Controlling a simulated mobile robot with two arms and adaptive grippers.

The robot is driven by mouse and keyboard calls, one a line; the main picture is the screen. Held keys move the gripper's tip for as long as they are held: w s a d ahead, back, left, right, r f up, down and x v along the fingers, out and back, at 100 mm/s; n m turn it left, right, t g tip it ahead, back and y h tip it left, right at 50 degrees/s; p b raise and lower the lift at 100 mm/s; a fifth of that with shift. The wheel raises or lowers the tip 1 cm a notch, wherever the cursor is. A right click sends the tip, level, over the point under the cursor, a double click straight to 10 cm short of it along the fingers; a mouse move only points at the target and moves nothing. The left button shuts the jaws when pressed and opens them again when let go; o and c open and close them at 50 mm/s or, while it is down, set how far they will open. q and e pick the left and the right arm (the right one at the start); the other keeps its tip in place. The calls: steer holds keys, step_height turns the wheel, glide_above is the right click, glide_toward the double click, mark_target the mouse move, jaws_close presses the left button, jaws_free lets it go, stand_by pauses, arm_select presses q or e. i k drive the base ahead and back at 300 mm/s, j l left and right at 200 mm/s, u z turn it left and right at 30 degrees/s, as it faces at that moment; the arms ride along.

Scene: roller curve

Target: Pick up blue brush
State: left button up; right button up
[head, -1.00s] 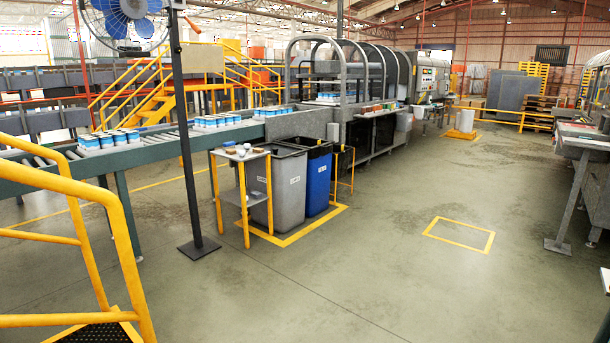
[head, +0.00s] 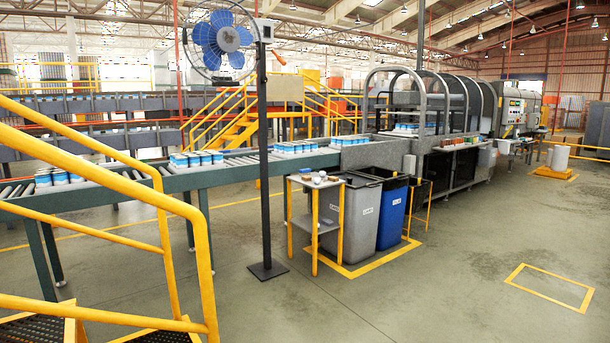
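I cannot make out a blue brush in the head view. A small side table (head: 315,240) with yellow legs stands near the middle, with several small items (head: 319,177) on its top, too small to identify. Neither of my grippers is in view.
A grey bin (head: 345,225) and a blue bin (head: 391,225) stand right of the side table. A fan (head: 222,42) on a dark pole (head: 265,160) stands left of it. A roller conveyor (head: 125,190) runs behind. Yellow stair railings (head: 203,265) fill the near left.

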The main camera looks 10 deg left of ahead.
mark_target(304, 172)
steer(key=i+z, duration=0.2)
steer(key=i, duration=3.55)
steer(key=i+l+u, duration=0.1)
steer(key=i, duration=0.7)
steer(key=i+l, duration=0.15)
steer(key=i, duration=0.65)
